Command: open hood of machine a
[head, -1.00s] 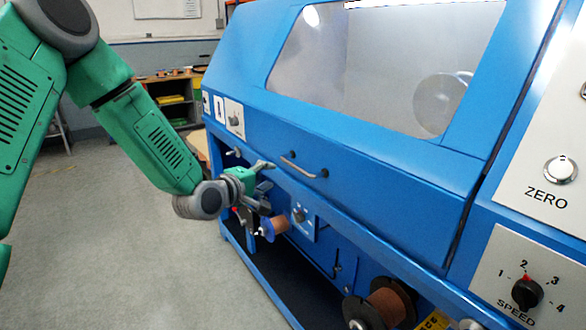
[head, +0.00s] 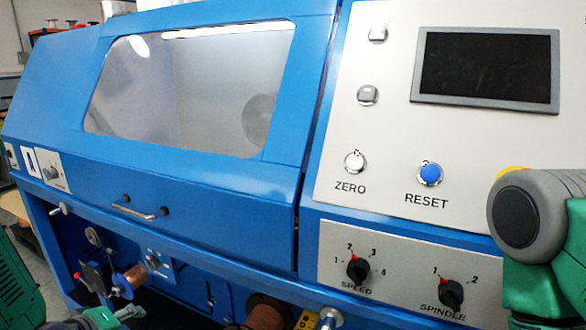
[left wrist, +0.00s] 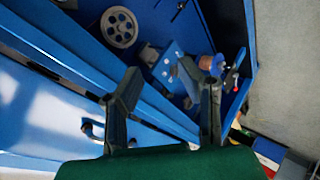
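The blue hood of the machine (head: 75,75), with a large clear window, is down and closed in the head view. Its metal bar handle (head: 140,209) is on the lower front edge. In the left wrist view, the handle (left wrist: 92,130) is left of the fingers, partly hidden by one. My left gripper (left wrist: 166,100) is open and empty in that view, its two dark fingers apart. In the head view only part of the left gripper (head: 128,313) shows at the bottom left, below the handle and apart from it. My right arm shows at the right edge; its gripper is out of view.
The control panel (head: 390,145) with screen, buttons and SPEED and SPINDLE knobs is right of the hood. Below the hood are spools (head: 265,314), pulleys (left wrist: 119,27) and brackets in an open bay. Grey floor (left wrist: 290,80) lies beside the machine.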

